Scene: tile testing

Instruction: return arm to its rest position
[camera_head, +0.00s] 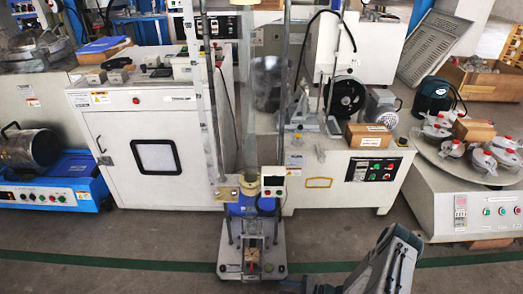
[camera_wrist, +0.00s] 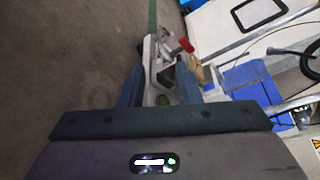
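My arm (camera_head: 388,262) enters the head view at the bottom right, bent low over the floor in front of the machines. My gripper (camera_wrist: 158,76) shows in the wrist view with its two dark blue fingers apart. No object is seen held between them. Beyond the fingers is the base of a tall test machine, a grey metal part (camera_wrist: 151,48) with a red piece beside it. In the head view this machine has a blue body (camera_head: 238,209) and stands left of my arm. The gripper's tips are not clear in the head view.
A white cabinet (camera_head: 110,165) and a white bench (camera_head: 325,190) stand behind the test machine. A round table with several weights (camera_head: 455,165) stands at the right. A blue control unit (camera_head: 70,192) is at the left. The floor (camera_head: 120,275) at front left is clear.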

